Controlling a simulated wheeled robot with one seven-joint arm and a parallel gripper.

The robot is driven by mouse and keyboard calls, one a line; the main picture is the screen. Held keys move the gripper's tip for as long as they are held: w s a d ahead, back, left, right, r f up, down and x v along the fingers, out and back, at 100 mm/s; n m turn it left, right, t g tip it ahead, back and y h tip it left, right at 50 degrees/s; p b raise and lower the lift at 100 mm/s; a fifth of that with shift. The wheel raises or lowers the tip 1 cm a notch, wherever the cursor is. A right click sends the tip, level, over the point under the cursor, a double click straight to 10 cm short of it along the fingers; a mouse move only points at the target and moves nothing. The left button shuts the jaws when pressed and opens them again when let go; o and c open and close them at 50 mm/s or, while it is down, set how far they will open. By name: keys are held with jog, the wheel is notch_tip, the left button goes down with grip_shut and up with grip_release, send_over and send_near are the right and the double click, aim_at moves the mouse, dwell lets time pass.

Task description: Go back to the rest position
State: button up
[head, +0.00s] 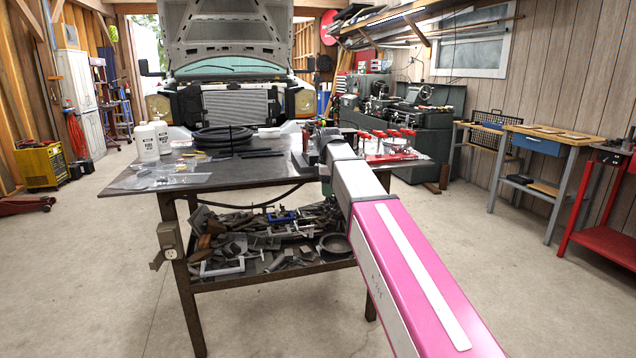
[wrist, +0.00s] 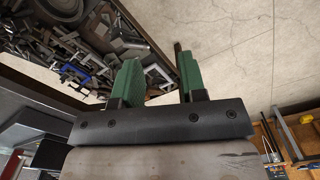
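My gripper (wrist: 158,82) shows in the wrist view with two green fingers standing apart. In the head view my pink and white arm reaches forward to the right part of the metal workbench (head: 240,177).
The bench top holds white bottles (head: 147,143), a coiled black hose (head: 222,135) and red-handled clamps (head: 392,140). The lower shelf is full of metal scrap (head: 265,235). A pickup (head: 235,85) with its hood up stands behind.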

jog(key=s+d+f+m, duration=0.5)
jog(key=s+f, duration=0.2)
jog(key=f, duration=0.4)
jog(key=s+d+f+m, duration=0.5)
jog(key=s+f, duration=0.3)
jog(key=f, duration=0.4)
jog(key=s+d+f+m, duration=0.5)
jog(key=s+f+m, duration=0.1)
jog(key=f, duration=0.5)
jog(key=shift+s+d+f, duration=0.2)
jog(key=shift+s+f, duration=0.05)
jog(key=shift+s, duration=0.45)
